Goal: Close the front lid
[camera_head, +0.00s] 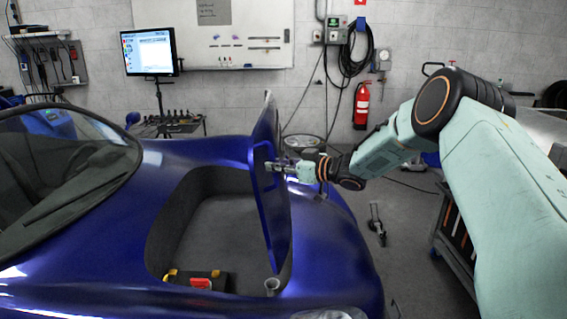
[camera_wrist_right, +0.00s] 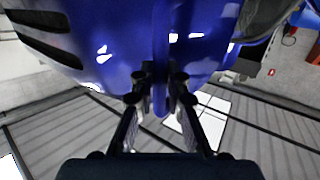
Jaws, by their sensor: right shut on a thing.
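The front lid (camera_head: 270,195) of the blue car stands upright, open at the right side of the front compartment. The compartment (camera_head: 215,225) is uncovered and lined in dark grey. My right gripper (camera_head: 275,167) reaches in from the right and is shut on the lid's edge, about halfway up the panel. In the right wrist view, the fingers of my right gripper (camera_wrist_right: 160,90) stand on both sides of a narrow blue edge of the lid (camera_wrist_right: 161,50). My left gripper is not in view.
A black and yellow box with a red part (camera_head: 197,281) sits in the compartment's near end, beside a grey cylindrical part (camera_head: 272,286). A tool cart (camera_head: 457,240) stands at the right. A fire extinguisher (camera_head: 361,105) hangs on the back wall.

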